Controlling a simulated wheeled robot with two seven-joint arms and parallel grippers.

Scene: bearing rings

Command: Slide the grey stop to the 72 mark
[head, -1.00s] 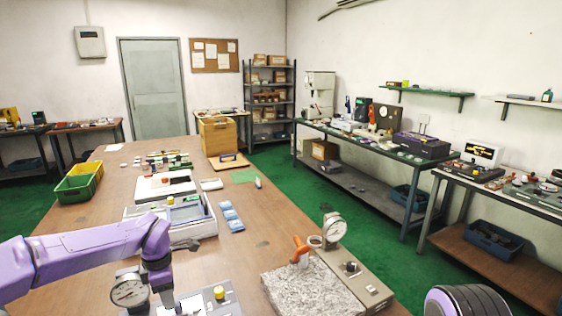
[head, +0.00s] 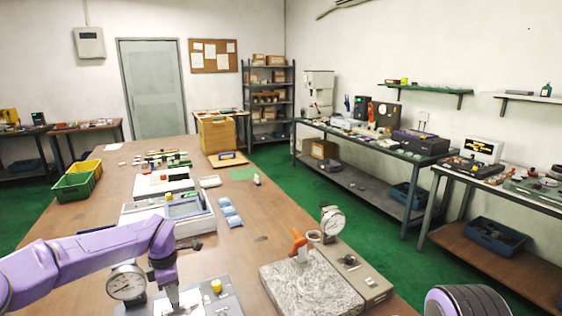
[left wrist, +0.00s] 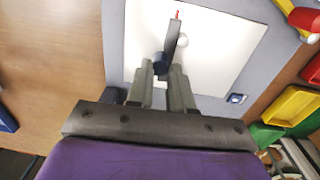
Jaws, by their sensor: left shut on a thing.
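My left gripper (head: 172,296) is over the grey fixture at the near edge of the table. In the left wrist view its two fingers (left wrist: 163,84) are shut on a narrow dark grey piece, apparently the stop (left wrist: 173,42). A dark blue knob (left wrist: 160,64) sits beside it.
A dial gauge (head: 127,283) stands left of my gripper, and a yellow knob (head: 216,286) is to its right. A granite block (head: 312,287) with an orange-handled tool (head: 298,241) lies further right. Green and yellow bins (head: 76,186) stand at the far left.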

